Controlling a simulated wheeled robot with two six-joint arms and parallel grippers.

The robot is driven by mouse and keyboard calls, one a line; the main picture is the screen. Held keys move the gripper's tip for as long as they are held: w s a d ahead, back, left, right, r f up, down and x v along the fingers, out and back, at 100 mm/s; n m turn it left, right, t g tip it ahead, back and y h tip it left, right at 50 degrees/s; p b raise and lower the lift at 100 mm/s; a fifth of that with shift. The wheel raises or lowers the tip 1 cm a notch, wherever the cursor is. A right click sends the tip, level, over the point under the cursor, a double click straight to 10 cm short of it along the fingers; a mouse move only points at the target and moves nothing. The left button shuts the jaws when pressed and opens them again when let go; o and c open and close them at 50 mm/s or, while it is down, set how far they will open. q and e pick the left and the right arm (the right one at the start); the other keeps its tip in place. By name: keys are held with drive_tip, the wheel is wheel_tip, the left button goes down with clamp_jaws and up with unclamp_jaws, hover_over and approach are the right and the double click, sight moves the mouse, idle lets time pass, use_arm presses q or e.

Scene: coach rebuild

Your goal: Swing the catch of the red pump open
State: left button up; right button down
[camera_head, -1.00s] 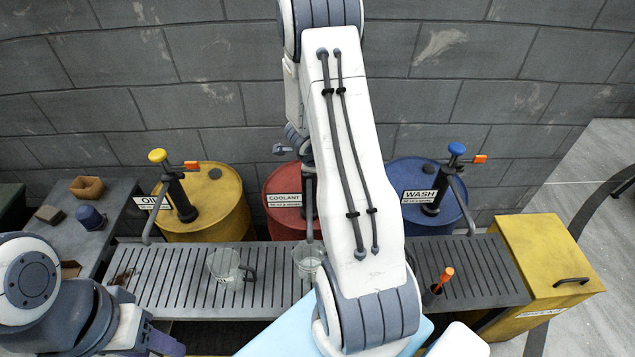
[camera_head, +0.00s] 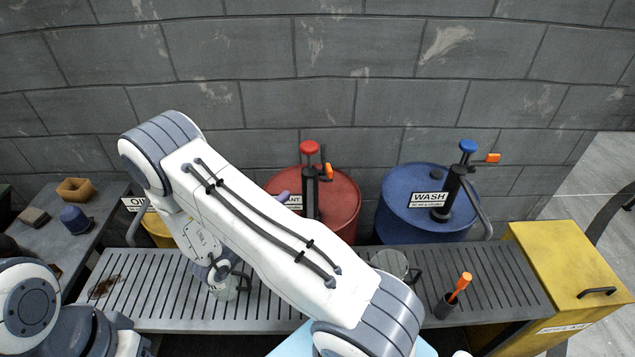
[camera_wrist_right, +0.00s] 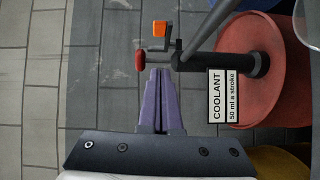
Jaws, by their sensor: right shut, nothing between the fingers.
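The red pump (camera_head: 311,195) stands on the red drum (camera_head: 342,203), with a red knob (camera_head: 309,147) on top. Its orange-tabbed catch (camera_head: 329,170) sits beside the post, just below the knob. In the right wrist view the catch (camera_wrist_right: 160,28) lies beyond the fingertips, and the red knob (camera_wrist_right: 140,61) is just left of them. My right gripper (camera_wrist_right: 160,70) is shut and empty, its purple fingers pointing at the pump head; I cannot tell whether they touch. In the head view its fingers (camera_head: 283,195) show left of the post. My left gripper's fingers cannot be made out at the lower left.
My right arm crosses the slatted bench and covers part of the yellow drum (camera_head: 160,231). A blue drum (camera_head: 398,208) with its pump stands right. Glass jugs (camera_head: 228,287) (camera_head: 392,262) and an orange-handled tool (camera_head: 461,284) stand on the bench. A yellow box (camera_head: 545,262) is far right.

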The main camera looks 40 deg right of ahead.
drive_tip(key=p, duration=0.3)
approach(328, 172)
drive_tip(key=w+d, duration=0.4)
drive_tip(key=w, duration=0.1)
drive_tip(key=d, duration=0.1)
drive_tip(key=s+d+p, duration=0.1)
drive_tip(key=shift+s+d+f+n+p, duration=0.25)
drive_tip(key=shift+s+d+n+p, duration=0.1)
drive_tip(key=shift+d+n+p, duration=0.05)
drive_tip(key=shift+s+d, duration=0.6)
drive_tip(key=shift+d, duration=0.1)
drive_tip(key=shift+a, duration=0.1)
